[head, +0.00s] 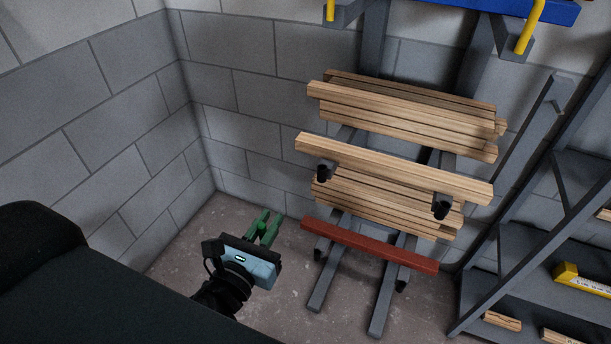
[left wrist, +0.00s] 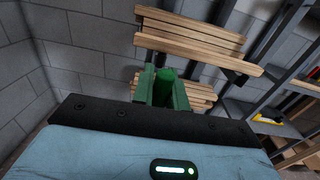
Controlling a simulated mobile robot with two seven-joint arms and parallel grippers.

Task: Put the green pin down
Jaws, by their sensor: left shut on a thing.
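My left gripper (head: 265,228) is low in the head view, in front of the block wall and left of the batten rack. In the left wrist view (left wrist: 163,88) its green fingers are shut on the green pin (left wrist: 164,84), a brighter green piece between them. The pin is held clear of the rack, with nothing seen touching it from below. Most of the pin is hidden by the fingers, and in the head view I cannot tell it from them. My right gripper is not in view.
A grey rack (head: 322,284) carries several wooden battens (head: 390,168) and a red batten (head: 368,244) low down. A blue piece (head: 480,8) with yellow pins is above. Bare floor (head: 190,250) shows at left.

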